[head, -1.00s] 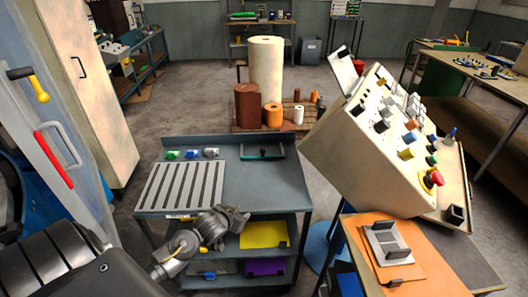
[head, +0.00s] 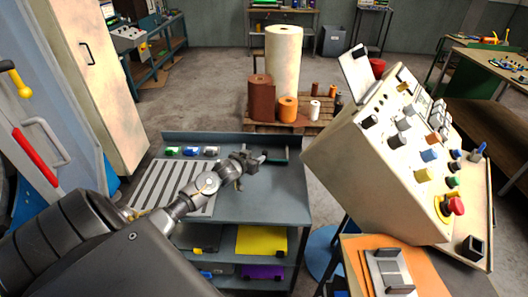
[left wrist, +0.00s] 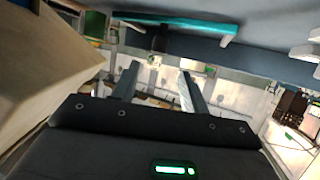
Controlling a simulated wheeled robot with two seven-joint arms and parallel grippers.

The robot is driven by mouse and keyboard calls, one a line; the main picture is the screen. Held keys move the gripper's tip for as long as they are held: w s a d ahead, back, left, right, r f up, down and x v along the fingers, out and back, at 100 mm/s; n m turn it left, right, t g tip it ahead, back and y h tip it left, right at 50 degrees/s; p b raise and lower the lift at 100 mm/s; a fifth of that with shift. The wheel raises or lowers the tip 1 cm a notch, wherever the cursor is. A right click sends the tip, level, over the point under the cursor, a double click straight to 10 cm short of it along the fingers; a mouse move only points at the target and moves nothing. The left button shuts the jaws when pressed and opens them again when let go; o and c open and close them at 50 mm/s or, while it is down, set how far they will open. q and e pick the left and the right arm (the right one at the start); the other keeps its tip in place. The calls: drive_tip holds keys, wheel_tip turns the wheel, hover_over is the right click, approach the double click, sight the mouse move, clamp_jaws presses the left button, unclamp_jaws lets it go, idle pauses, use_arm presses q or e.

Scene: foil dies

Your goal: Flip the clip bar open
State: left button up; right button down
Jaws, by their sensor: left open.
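A teal bar with a pale end (left wrist: 175,25), which looks like the clip bar, crosses the top of the left wrist view. A dark catch-like piece (left wrist: 158,40) sits near its middle. In the head view the dark green bar piece (head: 277,156) lies at the back right of the cart top, partly hidden by my gripper. My left gripper (head: 252,158) is open and empty, just left of and in front of it. Its two fingers also show apart in the left wrist view (left wrist: 160,72). I see no contact with the bar. My right gripper is out of view.
The grey cart top (head: 260,205) holds a slotted plate (head: 160,190) and small green, blue and white pieces (head: 192,151). A tilted control console (head: 365,170) stands close on the right. A pallet with rolls (head: 284,60) stands behind. The cart's front right is clear.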

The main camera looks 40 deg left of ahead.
sight(264, 153)
use_arm(q)
drive_tip(key=x, duration=0.5)
drive_tip(key=shift+d+f, duration=0.1)
drive_tip(key=shift+d, duration=0.05)
drive_tip(key=shift+x, duration=1.1)
drive_tip(key=shift+w, duration=0.15)
drive_tip(key=shift+w+f, duration=0.2)
drive_tip(key=shift+w, duration=0.1)
drive_tip(key=shift+w+a+f, duration=0.2)
drive_tip(key=shift+w+f, duration=0.05)
drive_tip(key=shift+w, duration=0.15)
drive_tip(key=shift+s+r, duration=0.1)
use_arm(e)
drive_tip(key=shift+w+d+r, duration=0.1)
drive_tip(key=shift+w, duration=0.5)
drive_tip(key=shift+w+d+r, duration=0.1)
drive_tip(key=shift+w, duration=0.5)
use_arm(q)
clamp_jaws()
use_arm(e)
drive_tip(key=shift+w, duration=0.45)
